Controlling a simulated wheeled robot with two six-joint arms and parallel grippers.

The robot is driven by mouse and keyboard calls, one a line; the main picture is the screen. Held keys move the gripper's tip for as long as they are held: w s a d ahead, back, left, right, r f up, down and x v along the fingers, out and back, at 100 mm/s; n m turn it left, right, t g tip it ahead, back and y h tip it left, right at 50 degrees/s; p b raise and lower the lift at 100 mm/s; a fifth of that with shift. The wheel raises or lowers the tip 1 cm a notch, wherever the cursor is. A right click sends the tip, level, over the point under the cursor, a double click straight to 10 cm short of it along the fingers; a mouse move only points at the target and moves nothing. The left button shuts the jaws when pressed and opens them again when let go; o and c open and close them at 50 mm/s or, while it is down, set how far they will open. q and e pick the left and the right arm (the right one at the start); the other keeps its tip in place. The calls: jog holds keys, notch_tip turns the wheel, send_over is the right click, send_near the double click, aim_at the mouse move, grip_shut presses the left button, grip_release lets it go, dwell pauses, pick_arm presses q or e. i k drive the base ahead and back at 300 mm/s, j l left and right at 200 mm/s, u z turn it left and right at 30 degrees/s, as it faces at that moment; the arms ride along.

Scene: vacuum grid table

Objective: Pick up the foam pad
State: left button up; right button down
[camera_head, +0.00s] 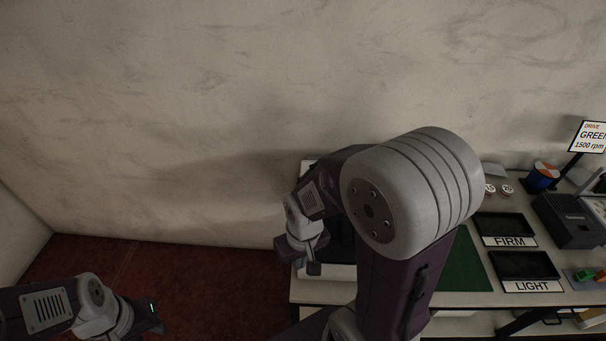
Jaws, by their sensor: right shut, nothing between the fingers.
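I cannot make out a foam pad in this view; my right arm hides much of the table's left part. My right gripper (312,268) is shut and empty, over the left end of the table, beside a white-framed dark tray or panel (342,271) that is partly covered by the arm. My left gripper (153,318) is at the lower left, over the red floor and away from the table; its fingers are too small and dark to read.
The table (470,300) holds a green mat (464,268), a black FIRM tray (503,226), a black LIGHT tray (525,264) and a dark box (568,222). A wall closes off the back.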

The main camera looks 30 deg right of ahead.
aim_at(341, 248)
jog(key=i+j+z, duration=0.65)
jog(key=j+z, duration=0.15)
jog(key=j, duration=0.15)
jog(key=i+z, duration=0.25)
jog(key=z, duration=0.2)
jog(key=i+j+z, duration=0.2)
jog(key=z, duration=0.3)
jog(key=i+j+z, duration=0.2)
jog(key=z, duration=0.25)
jog(key=i+j+z, duration=0.1)
jog(key=j+z, duration=0.2)
jog(key=z, duration=0.15)
jog(key=i+j+z, duration=0.1)
jog(key=j+z, duration=0.2)
jog(key=z, duration=0.15)
jog(key=j+z, duration=0.35)
jog(key=z, duration=0.15)
jog(key=j+z, duration=0.45)
